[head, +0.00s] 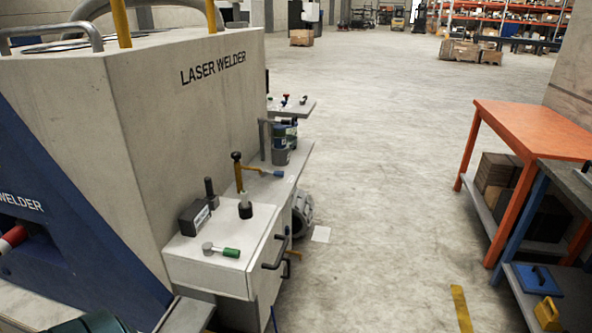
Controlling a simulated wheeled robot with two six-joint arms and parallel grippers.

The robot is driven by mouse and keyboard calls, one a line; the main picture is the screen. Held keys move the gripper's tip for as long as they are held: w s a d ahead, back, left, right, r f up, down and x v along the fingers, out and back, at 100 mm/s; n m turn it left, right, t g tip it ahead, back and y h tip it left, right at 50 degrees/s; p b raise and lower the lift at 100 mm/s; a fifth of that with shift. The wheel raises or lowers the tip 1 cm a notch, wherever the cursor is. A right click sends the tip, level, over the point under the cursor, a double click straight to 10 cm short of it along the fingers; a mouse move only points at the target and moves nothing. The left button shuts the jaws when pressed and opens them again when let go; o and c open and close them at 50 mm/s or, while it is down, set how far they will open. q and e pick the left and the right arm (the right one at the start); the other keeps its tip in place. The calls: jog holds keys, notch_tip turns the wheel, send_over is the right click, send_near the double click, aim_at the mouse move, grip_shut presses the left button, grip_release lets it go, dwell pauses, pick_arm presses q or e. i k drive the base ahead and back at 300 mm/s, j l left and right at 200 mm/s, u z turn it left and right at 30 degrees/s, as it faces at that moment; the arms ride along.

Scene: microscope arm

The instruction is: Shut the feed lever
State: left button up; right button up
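No part is labelled as the feed lever, so I cannot tell for sure which one it is. On the white cabinet beside the laser welder (190,110), an upright yellow lever with a black knob (239,175) stands near the back. Neither of my grippers shows in the head view.

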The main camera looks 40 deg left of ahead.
aim_at(279, 173)
jog(key=i+u, duration=0.25)
jog(key=i, duration=0.2)
jog(key=i+l+u, duration=0.25)
jog(key=i, duration=0.15)
jog(key=i+l+u, duration=0.15)
jog(key=i+u, duration=0.15)
jog(key=i, duration=0.1)
